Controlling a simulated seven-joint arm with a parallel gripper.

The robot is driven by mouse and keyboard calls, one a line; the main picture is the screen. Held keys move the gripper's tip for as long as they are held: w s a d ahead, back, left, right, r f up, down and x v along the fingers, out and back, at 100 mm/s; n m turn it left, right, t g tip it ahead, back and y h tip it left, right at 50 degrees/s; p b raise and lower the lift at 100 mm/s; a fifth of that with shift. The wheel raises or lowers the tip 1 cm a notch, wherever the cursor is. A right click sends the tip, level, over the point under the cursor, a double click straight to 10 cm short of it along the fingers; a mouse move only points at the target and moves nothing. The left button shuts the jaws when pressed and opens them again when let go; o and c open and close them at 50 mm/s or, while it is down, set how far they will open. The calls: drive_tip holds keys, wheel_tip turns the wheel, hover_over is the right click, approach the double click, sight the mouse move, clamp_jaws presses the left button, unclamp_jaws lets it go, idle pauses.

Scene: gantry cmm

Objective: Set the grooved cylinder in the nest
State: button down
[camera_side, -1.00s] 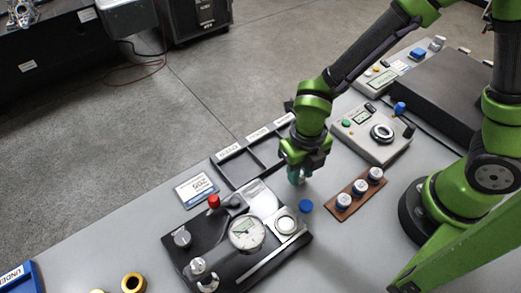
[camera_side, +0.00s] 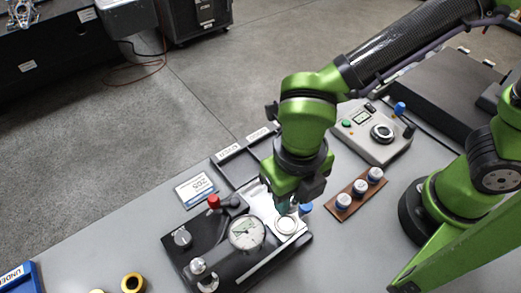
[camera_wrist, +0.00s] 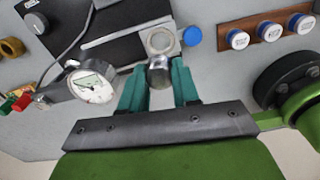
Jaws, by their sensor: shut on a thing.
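The grooved cylinder (camera_wrist: 159,74) is a shiny silver piece between the teal fingertips of my gripper (camera_wrist: 160,82) in the wrist view. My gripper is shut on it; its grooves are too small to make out. In the side view my gripper (camera_side: 284,207) points down at the nest, and its fingers hide the cylinder. The nest (camera_side: 287,226) is a pale ringed seat on the black gauge fixture. In the wrist view the nest (camera_wrist: 160,41) lies just beyond the cylinder. I cannot tell whether the two touch.
A dial gauge (camera_side: 246,233) stands left of the nest on the fixture, with a red knob (camera_side: 214,201) behind. A blue-topped piece (camera_side: 306,208) sits close to the nest's right. A brown rack (camera_side: 350,199) holds several capped pieces. A black sorting tray (camera_side: 236,172) lies behind.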

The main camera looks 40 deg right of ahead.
drive_tip(key=shift+d+f+m, duration=0.1)
drive_tip(key=shift+f+m, duration=0.2)
drive_tip(key=shift+f, duration=0.05)
hover_over(287, 223)
drive_tip(key=shift+s+f, duration=0.1)
drive_tip(key=shift+f, duration=2.65)
drive_tip(key=shift+f, duration=0.75)
drive_tip(key=c, duration=0.5)
unclamp_jaws()
drive_tip(key=shift+c, duration=0.5)
drive_tip(key=shift+r, duration=0.9)
drive_tip(key=shift+o, duration=0.8)
drive_tip(key=shift+r, duration=2.6)
